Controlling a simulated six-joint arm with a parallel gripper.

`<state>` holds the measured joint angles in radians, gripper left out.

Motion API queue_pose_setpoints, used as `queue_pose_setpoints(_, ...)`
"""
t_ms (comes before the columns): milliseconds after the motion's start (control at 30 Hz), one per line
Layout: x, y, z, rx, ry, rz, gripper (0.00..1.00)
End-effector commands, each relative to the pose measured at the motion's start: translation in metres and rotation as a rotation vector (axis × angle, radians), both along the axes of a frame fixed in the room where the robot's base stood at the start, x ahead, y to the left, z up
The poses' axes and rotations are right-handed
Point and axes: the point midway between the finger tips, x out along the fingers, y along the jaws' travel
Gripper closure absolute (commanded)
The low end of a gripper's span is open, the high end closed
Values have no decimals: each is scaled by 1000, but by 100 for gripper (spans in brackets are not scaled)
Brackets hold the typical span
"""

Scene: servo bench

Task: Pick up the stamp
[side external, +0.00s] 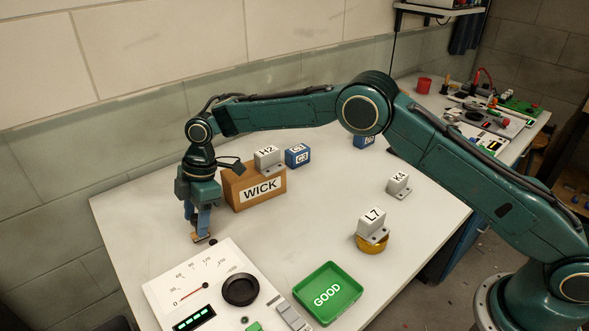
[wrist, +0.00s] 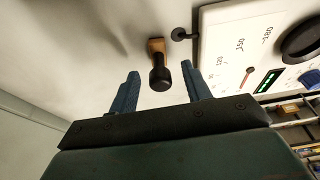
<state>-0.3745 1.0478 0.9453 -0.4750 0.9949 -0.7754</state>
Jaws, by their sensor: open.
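The stamp (wrist: 157,62) has a wooden block and a dark round-ended handle. In the wrist view it shows between the two fingers, which stand apart to either side without visible contact. In the side external view, only a small tan part of the stamp (side external: 201,239) shows at the fingertips, low over the left of the bench. My gripper (side external: 196,233) points down there with its jaws open; it also shows in the wrist view (wrist: 160,71). The fingers hide most of the stamp in the side view.
A white meter panel (side external: 181,283) with a black knob stands close on the right. A cardboard WICK box (side external: 258,188) bears the grey H2 block (side external: 268,158). A green GOOD tray (side external: 328,293), L7 block (side external: 373,224) and K4 block (side external: 398,184) lie farther right.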

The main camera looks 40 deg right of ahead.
Motion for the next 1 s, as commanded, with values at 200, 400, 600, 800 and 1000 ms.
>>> queue_pose_setpoints(200,0,6,-20,0,1,1,52)
queue_pose_setpoints(400,0,7,-23,0,0,1,52)
queue_pose_setpoints(600,0,7,-23,0,0,1,52)
queue_pose_setpoints(800,0,7,-23,0,0,1,58)
queue_pose_setpoints(1000,0,7,-23,0,0,1,97)
